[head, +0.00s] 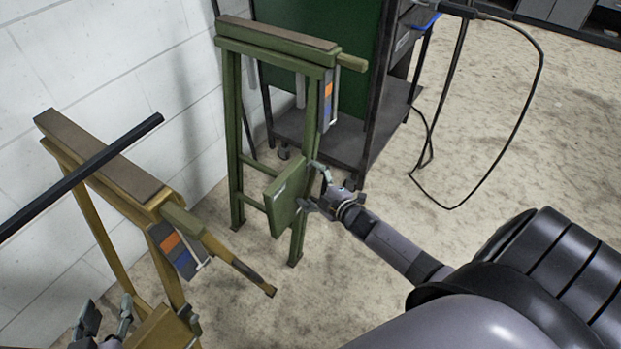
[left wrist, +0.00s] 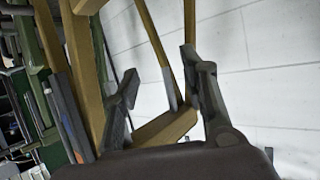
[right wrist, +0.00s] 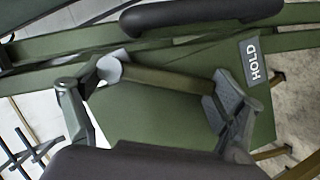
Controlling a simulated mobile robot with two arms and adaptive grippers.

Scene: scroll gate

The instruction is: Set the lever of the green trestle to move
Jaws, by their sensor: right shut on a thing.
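The green trestle (head: 276,40) stands at the middle of the head view, against the white wall. A green plate (head: 285,196) is on its lower legs; in the right wrist view this plate (right wrist: 150,118) carries a grey HOLD label (right wrist: 252,62). A short olive bar, seemingly the lever (right wrist: 165,82), lies across the plate between the fingers of my right gripper (right wrist: 168,88). That gripper is shut on it; in the head view the hand hides it. My left gripper (head: 103,322) is open and empty beside the yellow trestle (head: 105,165), low at the left.
The yellow trestle has a hanging orange and blue label (head: 177,252) and a projecting arm (head: 235,265). A dark cart (head: 345,125) stands behind the green trestle, with a loose black cable (head: 538,85). Open floor (head: 480,160) lies right.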

